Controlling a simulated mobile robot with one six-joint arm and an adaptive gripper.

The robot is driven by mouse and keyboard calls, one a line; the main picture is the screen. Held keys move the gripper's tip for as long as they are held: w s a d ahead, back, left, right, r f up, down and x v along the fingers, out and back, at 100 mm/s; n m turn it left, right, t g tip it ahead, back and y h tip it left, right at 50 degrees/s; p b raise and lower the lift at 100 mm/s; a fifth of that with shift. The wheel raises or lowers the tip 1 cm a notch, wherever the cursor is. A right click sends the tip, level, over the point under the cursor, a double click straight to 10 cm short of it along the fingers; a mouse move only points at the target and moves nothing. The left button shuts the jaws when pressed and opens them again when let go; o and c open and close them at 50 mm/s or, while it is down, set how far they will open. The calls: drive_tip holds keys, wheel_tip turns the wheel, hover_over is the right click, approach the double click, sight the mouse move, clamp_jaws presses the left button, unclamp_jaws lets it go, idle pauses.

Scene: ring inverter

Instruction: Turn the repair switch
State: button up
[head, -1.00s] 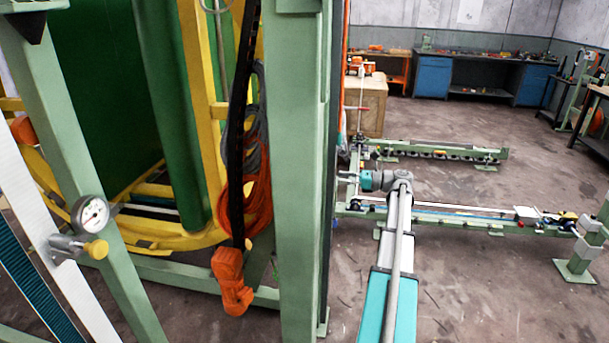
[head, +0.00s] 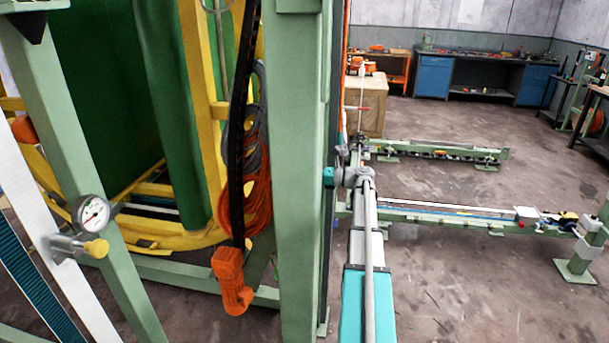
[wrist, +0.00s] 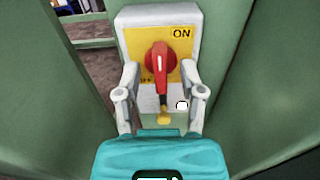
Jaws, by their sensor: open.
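The repair switch (wrist: 160,57) is a red rotary knob on a yellow plate, set on a pale box on a green surface. "ON" is printed at the plate's upper right, and a partly hidden label sits at its lower left. The knob's handle points roughly downward. A dark stem with a yellow end hangs below it. My gripper (wrist: 160,76) is open in the wrist view, one finger on each side of the handle. I cannot tell whether they touch the box. In the head view the switch and my fingers are hidden behind the green post.
The green post (head: 294,150) stands just left of my arm in the head view. An orange hand control (head: 230,280) hangs left of it, and a gauge (head: 92,212) is further left. A low green rail frame (head: 455,218) lies to the right. Open floor surrounds it.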

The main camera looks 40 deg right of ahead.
drive_tip(key=shift+w+a, duration=0.35)
drive_tip(key=shift+w, duration=0.05)
clamp_jaws()
